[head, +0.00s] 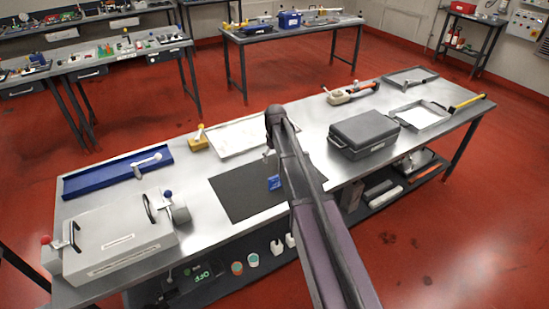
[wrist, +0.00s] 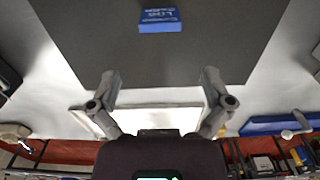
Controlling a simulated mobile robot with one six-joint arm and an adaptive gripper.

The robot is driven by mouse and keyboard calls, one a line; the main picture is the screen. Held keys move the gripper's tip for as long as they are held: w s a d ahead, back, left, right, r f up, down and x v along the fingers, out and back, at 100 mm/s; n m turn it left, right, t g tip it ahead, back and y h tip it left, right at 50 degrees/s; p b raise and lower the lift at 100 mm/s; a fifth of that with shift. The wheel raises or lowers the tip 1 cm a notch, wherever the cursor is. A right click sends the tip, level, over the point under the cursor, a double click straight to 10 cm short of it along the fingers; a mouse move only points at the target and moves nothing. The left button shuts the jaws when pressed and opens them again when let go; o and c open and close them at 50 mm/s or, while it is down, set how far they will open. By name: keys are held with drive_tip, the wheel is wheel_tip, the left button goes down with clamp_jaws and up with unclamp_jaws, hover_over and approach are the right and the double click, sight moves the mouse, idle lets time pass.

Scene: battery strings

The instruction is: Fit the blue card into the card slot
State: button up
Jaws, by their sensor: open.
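The blue card (head: 273,183) lies on the black mat (head: 234,193) in the middle of the bench, just left of my arm. In the wrist view the blue card (wrist: 160,19), with white lettering, is near the top edge, beyond the fingertips. My gripper (wrist: 158,74) is open, with its two fingers spread apart and nothing between them. In the head view my arm mostly hides the gripper. I cannot make out the card slot for certain in either view.
A grey lidded box with levers (head: 120,235) stands at the front left of the bench. A blue tray (head: 85,180) lies behind it. A pale tray (head: 230,138) lies behind the mat. A dark grey case (head: 364,130) stands right of my arm.

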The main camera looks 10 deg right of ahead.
drive_tip(key=shift+s, duration=0.15)
drive_tip(key=s+a+m, duration=0.1)
drive_tip(key=s+m, duration=0.2)
drive_tip(key=s, duration=2.2)
drive_tip(key=shift+s+a+m, duration=0.2)
drive_tip(key=shift+m, duration=0.1)
drive_tip(key=shift+w, duration=0.15)
wheel_tip(320, 180, up, 3)
drive_tip(key=n+t+p, duration=0.1)
drive_tip(key=n+p, duration=0.2)
drive_tip(key=n, duration=0.1)
hover_over(275, 177)
drive_tip(key=s, duration=0.1)
drive_tip(key=shift+d+f, duration=0.1)
drive_tip(key=shift+d, duration=0.05)
drive_tip(key=f+b, duration=0.5)
drive_tip(key=b, duration=0.1)
drive_tip(key=f+b, duration=0.3)
drive_tip(key=shift+w+a+f, duration=0.2)
drive_tip(key=shift+w+f, duration=0.1)
drive_tip(key=shift+w, duration=0.1)
